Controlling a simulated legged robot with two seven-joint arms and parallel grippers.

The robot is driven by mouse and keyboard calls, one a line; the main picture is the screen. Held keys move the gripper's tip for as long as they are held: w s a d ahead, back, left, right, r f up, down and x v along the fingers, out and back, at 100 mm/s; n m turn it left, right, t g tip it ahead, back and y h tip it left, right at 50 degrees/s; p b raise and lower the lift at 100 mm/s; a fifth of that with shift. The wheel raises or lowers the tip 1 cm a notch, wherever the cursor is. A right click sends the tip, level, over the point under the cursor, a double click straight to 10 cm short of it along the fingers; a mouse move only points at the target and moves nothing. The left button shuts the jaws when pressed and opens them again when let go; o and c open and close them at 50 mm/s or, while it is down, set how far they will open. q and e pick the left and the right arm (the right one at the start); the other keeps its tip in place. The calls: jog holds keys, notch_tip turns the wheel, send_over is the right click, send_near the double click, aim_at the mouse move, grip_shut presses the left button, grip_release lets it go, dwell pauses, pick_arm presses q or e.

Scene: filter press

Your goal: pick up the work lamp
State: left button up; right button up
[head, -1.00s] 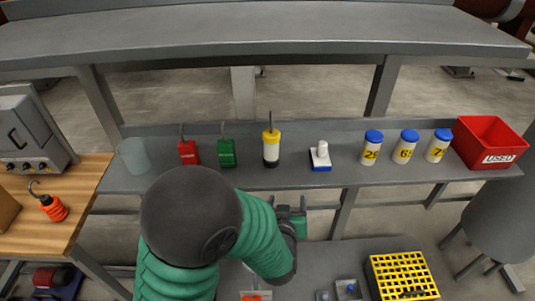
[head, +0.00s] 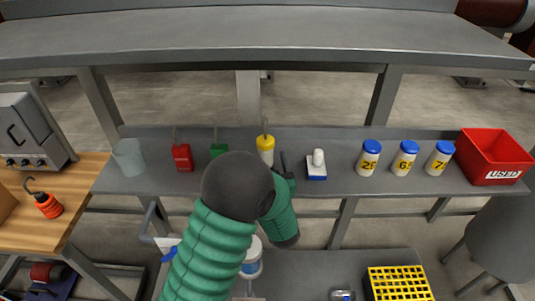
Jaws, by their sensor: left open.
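The work lamp (head: 266,143) appears to be the upright cylinder with a yellow top, pale body and thin hook, on the grey shelf in the head view. Its lower part is hidden behind my left arm. My left gripper (head: 285,164) is open and empty, close to the lamp's right side in the picture. My forearm hides part of the gripper, so I cannot tell whether it touches the lamp. My right gripper is not in view.
A green item (head: 218,150) and a red item (head: 182,157) stand left of the lamp. A white-and-blue object (head: 317,166) stands just right of the gripper. Several blue-capped jars (head: 369,159) and a red bin (head: 492,158) are farther right. An upper shelf (head: 270,38) overhangs.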

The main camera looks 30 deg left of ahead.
aim_at(265, 152)
pick_arm(q)
jog(key=x, duration=0.3)
jog(key=shift+w+a+f, duration=0.15)
jog(key=shift+w+a, duration=0.05)
jog(key=shift+a, duration=0.2)
jog(key=shift+a+f, duration=0.1)
jog(key=shift+a, duration=0.25)
jog(key=shift+c, duration=1.3)
jog(key=shift+d, duration=0.5)
jog(key=c, duration=1)
jog(key=shift+c, duration=1)
jog(key=shift+a, duration=0.25)
grip_shut()
